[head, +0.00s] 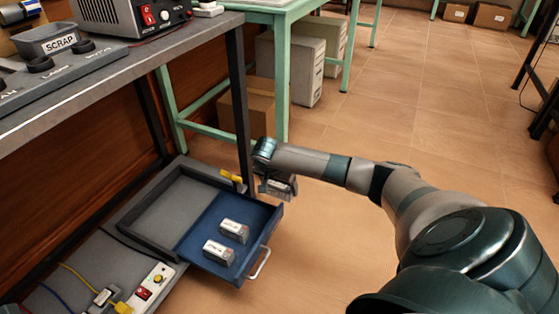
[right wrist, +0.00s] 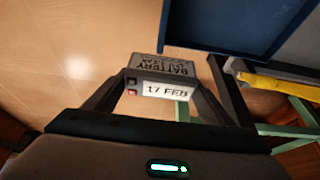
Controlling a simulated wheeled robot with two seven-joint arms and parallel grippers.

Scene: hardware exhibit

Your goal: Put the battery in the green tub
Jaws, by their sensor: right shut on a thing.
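My right gripper (head: 270,184) is shut on a battery (head: 279,188), just past the right edge of the open blue drawer (head: 262,213). In the right wrist view the held battery (right wrist: 162,68) is a grey block between the fingers (right wrist: 168,88), with "BATTERY" lettering and a white label reading "17 FEB". One battery (head: 234,230) lies in the drawer, and another battery (head: 218,252) lies nearer its front. I see no green tub in either view. My left gripper is not in view.
A grey bin marked SCRAP (head: 60,46) stands on the workbench (head: 150,60) at upper left. A bench leg (head: 240,110) rises close to my right gripper. The tiled floor (head: 440,130) is open to the right.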

